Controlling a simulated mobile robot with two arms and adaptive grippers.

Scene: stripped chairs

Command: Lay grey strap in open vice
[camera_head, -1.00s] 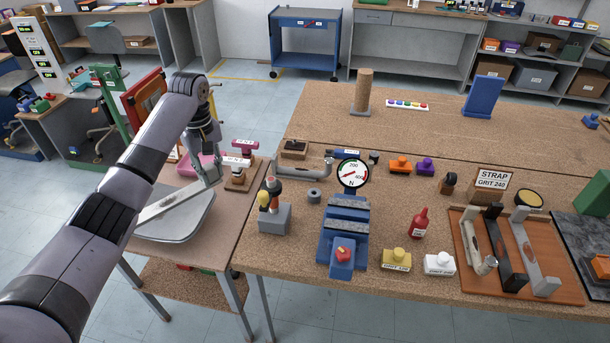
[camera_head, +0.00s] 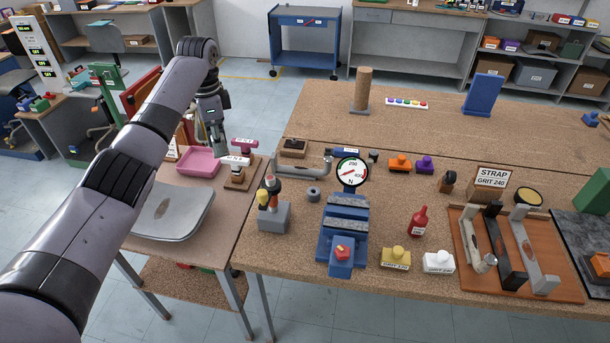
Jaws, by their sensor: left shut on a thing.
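My left gripper (camera_head: 220,150) points down above the small side table at the left, near the pink tray. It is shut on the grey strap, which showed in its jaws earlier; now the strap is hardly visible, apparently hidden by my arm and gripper. The blue vice (camera_head: 330,245) stands near the front edge of the main bench, to the right of my gripper. Its two grey jaws (camera_head: 349,199) are apart, with a gap between them, and no strap shows in it. My right gripper is not in view.
A dial gauge (camera_head: 352,171) stands behind the vice, and a grey block with tools (camera_head: 274,216) left of it. Red bottle (camera_head: 418,222), yellow block (camera_head: 396,259) and white block (camera_head: 439,264) stand right. An orange board (camera_head: 465,275) carries bent straps. A metal seat (camera_head: 175,212) lies left.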

